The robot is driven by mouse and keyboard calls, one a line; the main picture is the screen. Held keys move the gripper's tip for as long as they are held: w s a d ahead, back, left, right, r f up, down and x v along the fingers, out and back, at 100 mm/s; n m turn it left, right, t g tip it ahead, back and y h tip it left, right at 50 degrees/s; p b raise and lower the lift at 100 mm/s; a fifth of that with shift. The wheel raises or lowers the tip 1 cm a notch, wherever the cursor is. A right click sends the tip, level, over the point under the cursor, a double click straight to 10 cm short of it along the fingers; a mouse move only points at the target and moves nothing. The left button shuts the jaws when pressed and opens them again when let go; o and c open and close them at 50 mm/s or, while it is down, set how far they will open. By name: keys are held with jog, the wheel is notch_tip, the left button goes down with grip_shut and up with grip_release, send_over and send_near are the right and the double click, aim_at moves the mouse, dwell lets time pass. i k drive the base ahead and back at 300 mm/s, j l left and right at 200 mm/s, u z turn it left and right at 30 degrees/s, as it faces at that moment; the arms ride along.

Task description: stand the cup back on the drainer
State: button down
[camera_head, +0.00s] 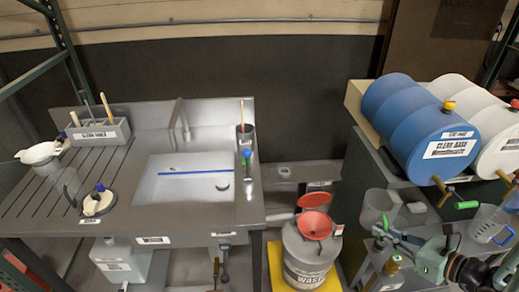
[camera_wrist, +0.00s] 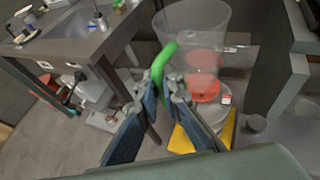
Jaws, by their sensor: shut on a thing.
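A clear, see-through cup (camera_head: 376,208) with a green handle is at the right of the head view, in front of the drum stand. My gripper (camera_head: 384,232) is shut on its green handle. In the wrist view, my gripper (camera_wrist: 165,88) pinches the handle (camera_wrist: 160,68), and the cup body (camera_wrist: 195,28) is beyond the fingertips, looking roughly upright. The grooved drainer (camera_head: 35,208) is left of the sink, far from my gripper.
A waste can (camera_head: 305,262) with a red funnel (camera_head: 315,224) stands on a yellow base between the sink bench and me. Blue (camera_head: 420,125) and white (camera_head: 495,140) drums lie at right. A clear jug (camera_head: 487,222) stands below them. The sink basin (camera_head: 185,190) holds a blue strip.

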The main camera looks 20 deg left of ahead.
aim_at(109, 177)
jog(key=j+u, duration=0.1)
jog(key=u, duration=0.4)
jog(key=j+u, duration=0.15)
jog(key=u, duration=0.3)
jog(key=j+u, duration=0.3)
jog(key=i+j+u, duration=0.1)
jog(key=j+u, duration=0.2)
jog(key=i+j+u, duration=0.2)
jog(key=j+u, duration=0.15)
jog(key=j, duration=0.2)
jog(key=i+j, duration=0.2)
jog(key=i+j+u, duration=0.1)
jog(key=j, duration=0.35)
jog(key=i, duration=0.05)
